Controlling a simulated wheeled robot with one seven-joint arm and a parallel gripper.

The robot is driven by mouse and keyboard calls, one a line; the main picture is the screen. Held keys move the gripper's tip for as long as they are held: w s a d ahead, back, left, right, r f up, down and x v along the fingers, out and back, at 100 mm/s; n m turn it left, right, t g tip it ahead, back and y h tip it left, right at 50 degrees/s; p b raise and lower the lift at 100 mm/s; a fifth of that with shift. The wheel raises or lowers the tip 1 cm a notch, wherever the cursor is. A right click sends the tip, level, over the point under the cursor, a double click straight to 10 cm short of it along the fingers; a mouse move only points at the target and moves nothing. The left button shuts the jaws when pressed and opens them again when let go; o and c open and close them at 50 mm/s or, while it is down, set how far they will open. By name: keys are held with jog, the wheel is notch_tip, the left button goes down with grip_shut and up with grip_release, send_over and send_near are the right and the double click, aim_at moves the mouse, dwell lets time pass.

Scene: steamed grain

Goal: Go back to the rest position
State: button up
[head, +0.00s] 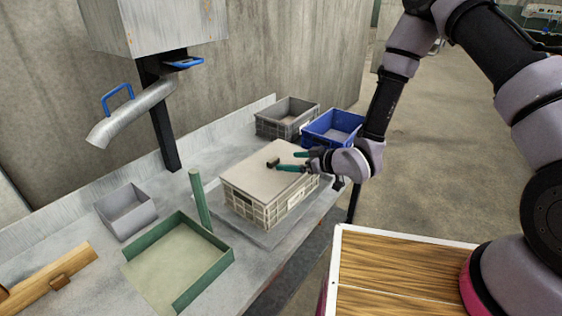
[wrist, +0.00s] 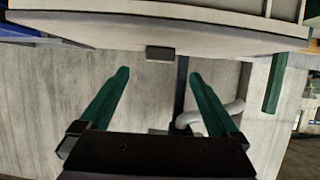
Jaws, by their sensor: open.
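My gripper (head: 285,161) is open and empty, with two green fingers, just above the lid of a beige crate (head: 262,206). A small dark knob (head: 272,162) sits on the lid's top, close to my fingertips. In the wrist view my gripper (wrist: 159,73) has its fingers spread wide. There the knob (wrist: 160,53) shows past the fingertips, lined up with the gap between them, and nothing is between the fingers. The crate's lid (wrist: 150,30) fills the top of that view, which looks upside down. My arm reaches in from the right.
A grey crate (head: 287,117) and a blue crate (head: 333,127) stand behind the beige crate. A green post (head: 200,199), a green tray (head: 178,262) and a grey bin (head: 126,211) are to its left. A metal chute (head: 132,112) hangs above. A wood-topped surface (head: 400,272) is at front right.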

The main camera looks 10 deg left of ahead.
jog(key=shift+v, duration=1)
jog(key=w+d+r+m+t+h, duration=0.1)
jog(key=w+d+r+t+h, duration=0.15)
jog(key=w+d+r, duration=0.4)
jog(key=w+d+r+m+h, duration=0.3)
jog(key=d+r+m+h, duration=0.4)
jog(key=d+r, duration=1.15)
jog(key=s+d+r+m+h, duration=0.2)
jog(key=s+d+r+m, duration=0.3)
jog(key=s+d+r, duration=0.45)
jog(key=s+d+r+m, duration=0.1)
jog(key=s+r+m, duration=0.1)
jog(key=s, duration=0.5)
jog(key=s+d+r+m+y, duration=0.1)
jog(key=s+r+m, duration=0.1)
jog(key=s, duration=0.5)
jog(key=shift+s+d+r+g, duration=0.15)
jog(key=shift+d+r+g, duration=0.25)
jog(key=shift+r, duration=0.4)
jog(key=shift+s+a, duration=0.1)
jog(key=shift+s, duration=0.05)
jog(key=shift+c, duration=0.4)
